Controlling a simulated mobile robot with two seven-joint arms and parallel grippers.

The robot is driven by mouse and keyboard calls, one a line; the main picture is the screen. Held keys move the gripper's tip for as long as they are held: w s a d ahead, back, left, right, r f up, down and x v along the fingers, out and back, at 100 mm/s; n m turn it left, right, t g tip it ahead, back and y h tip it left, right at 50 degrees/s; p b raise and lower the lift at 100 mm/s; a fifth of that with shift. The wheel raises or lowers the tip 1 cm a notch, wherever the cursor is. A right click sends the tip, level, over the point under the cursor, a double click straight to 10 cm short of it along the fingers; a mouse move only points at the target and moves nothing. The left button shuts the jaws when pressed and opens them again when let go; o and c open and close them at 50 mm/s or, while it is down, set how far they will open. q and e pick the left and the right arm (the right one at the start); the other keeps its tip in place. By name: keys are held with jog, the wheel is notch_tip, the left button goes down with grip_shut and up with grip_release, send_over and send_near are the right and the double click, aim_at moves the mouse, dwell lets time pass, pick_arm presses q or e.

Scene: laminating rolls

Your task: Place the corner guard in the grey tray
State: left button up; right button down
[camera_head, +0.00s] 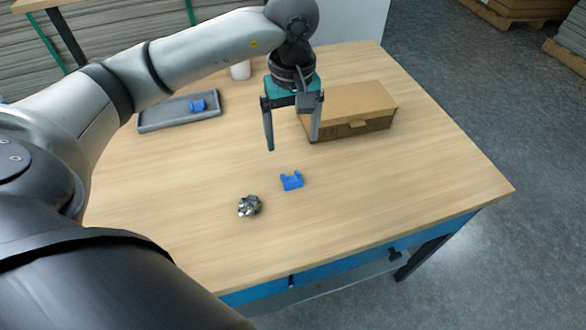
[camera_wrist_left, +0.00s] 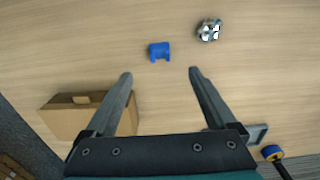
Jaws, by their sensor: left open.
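A blue corner guard (camera_head: 291,181) with upright ends lies on the wooden table near its middle; it also shows in the left wrist view (camera_wrist_left: 159,51). A second, similar blue piece (camera_head: 198,105) lies in the grey tray (camera_head: 162,114) at the table's far left. My left gripper (camera_head: 292,143) points down above the table, open and empty. In the left wrist view, the corner guard lies just beyond the gap between its fingertips (camera_wrist_left: 160,73), apart from them. My right gripper does not show.
A brown cardboard box (camera_head: 352,112) stands close beside my left gripper, to the right. A shiny crumpled metallic lump (camera_head: 249,206) lies left of the near corner guard. A white cylinder (camera_head: 240,70) stands at the back. The right front of the table (camera_head: 410,190) is clear.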

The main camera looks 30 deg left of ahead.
pick_arm(q)
jog(key=b, duration=0.1)
send_over(292, 179)
jog(key=s, duration=0.1)
jog(key=f, duration=0.8)
jog(key=shift+d, duration=0.35)
jog(key=f, duration=0.3)
jog(key=f+b, duration=0.1)
jog(key=shift+w+a+f, duration=0.3)
jog(key=shift+w+a, duration=0.05)
jog(key=shift+w, duration=0.05)
jog(key=shift+f, duration=0.45)
jog(key=c, duration=0.7)
grip_shut()
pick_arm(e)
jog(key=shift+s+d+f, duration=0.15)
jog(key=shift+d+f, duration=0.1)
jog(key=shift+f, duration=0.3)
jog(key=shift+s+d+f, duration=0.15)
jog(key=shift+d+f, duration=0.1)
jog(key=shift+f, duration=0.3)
